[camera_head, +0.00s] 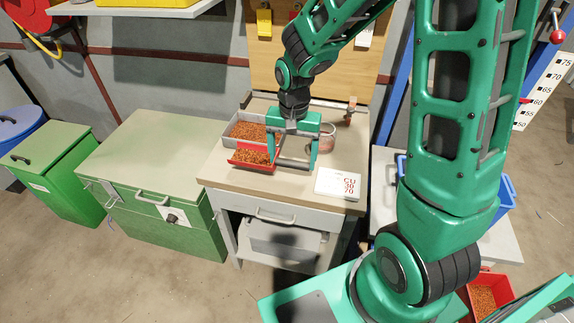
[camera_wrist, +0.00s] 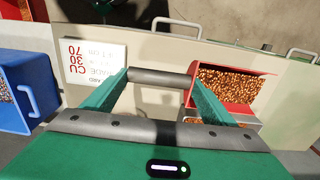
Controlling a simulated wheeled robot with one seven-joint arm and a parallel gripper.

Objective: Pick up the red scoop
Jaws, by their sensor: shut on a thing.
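The red scoop (camera_head: 250,166) is filled with copper-coloured granules and is at the front of the workbench, just before the grey tray. In the wrist view the scoop (camera_wrist: 258,78) is at the right, with its grey handle (camera_wrist: 160,77) running left between my fingers. My gripper (camera_head: 295,163) points down over the bench, with its two fingers at the ends of the handle, shut on it. It also shows in the wrist view (camera_wrist: 160,92). I cannot tell whether the scoop touches the bench top.
The grey tray (camera_head: 228,131) of granules is behind the scoop. A white card (camera_head: 338,184) marked CU 30 70 lies at right, near a clear jar (camera_head: 322,135). A blue bin (camera_wrist: 28,112) is beside the bench. A red bin (camera_head: 510,288) stands at lower right.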

